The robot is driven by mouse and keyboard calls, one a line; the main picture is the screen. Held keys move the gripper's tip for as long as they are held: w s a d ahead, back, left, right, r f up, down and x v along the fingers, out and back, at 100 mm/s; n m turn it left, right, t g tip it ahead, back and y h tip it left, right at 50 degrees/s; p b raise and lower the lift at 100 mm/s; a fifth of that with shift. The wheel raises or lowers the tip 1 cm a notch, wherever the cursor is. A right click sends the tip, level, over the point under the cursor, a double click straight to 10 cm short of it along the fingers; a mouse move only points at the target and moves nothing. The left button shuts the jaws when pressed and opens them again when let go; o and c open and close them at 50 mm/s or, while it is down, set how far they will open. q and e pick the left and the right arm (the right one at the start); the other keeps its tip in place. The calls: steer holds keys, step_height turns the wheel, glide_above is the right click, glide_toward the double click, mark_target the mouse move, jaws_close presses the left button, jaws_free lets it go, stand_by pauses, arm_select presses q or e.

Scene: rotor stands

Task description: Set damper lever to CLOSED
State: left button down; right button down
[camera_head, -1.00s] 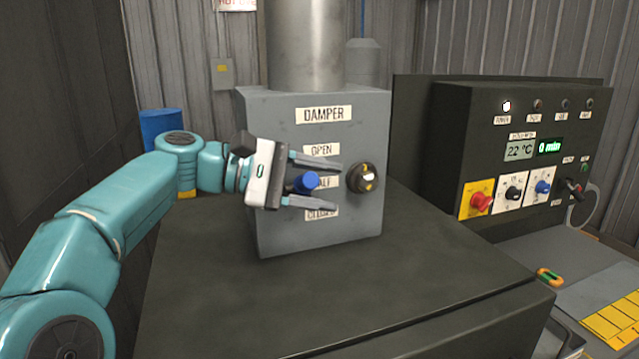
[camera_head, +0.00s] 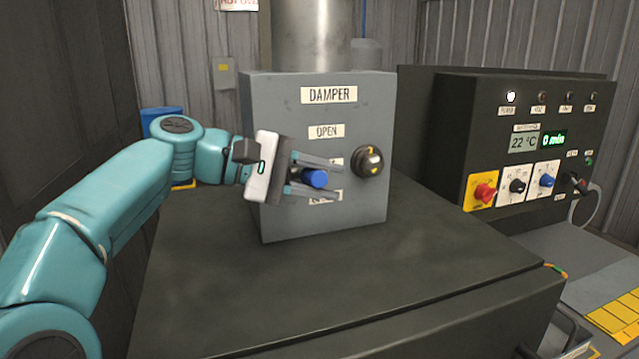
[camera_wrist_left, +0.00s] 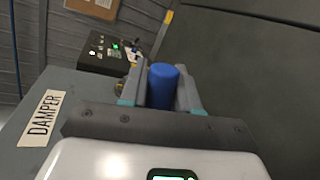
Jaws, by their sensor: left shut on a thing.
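The damper box (camera_head: 260,120) stands on a dark cabinet, with the labels DAMPER (camera_head: 329,95) and OPEN (camera_head: 326,131) readable. The lower two labels are partly covered by my gripper. The damper lever's blue knob (camera_head: 314,179) sits between the middle label and the bottom one. My left gripper (camera_head: 335,182) is shut on this knob, one finger above it and one below. The knob also shows between the fingers in the left wrist view (camera_wrist_left: 163,87). The lever's shaft is hidden. My right gripper is out of view.
A round dark knob with yellow marks (camera_head: 369,161) is right of the fingertips on the box. A control panel (camera_head: 450,130) with a red knob (camera_head: 484,193) stands further right. The dark cabinet top (camera_head: 330,275) in front is clear.

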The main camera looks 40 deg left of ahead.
arm_select(q)
steer(key=f+m+y+b, duration=0.1)
steer(key=f+m+b, duration=0.1)
steer(key=b, duration=0.1)
steer(key=f+m+t+y+b, duration=0.1)
steer(key=f+b, duration=0.1)
steer(key=b, duration=0.1)
steer(key=f+m+y+b, duration=0.1)
steer(key=f+m+b, duration=0.1)
steer(key=shift+w+a+m+b, duration=0.25)
steer(key=shift+a+m+b, duration=0.05)
steer(key=shift+a+b, duration=0.1)
steer(key=shift+w+a+f+m+b, duration=0.1)
steer(key=shift+a+m+b, duration=0.1)
steer(key=shift+m+b, duration=0.15)
steer(key=c, duration=0.9)
jaws_free()
steer(key=shift+w+f, duration=0.15)
steer(key=shift+w, duration=0.2)
steer(key=shift+s+a, duration=0.1)
steer(key=shift+s, duration=0.35)
steer(key=v, duration=1.5)
steer(key=shift+s, duration=0.3)
steer(key=shift+s, duration=0.15)
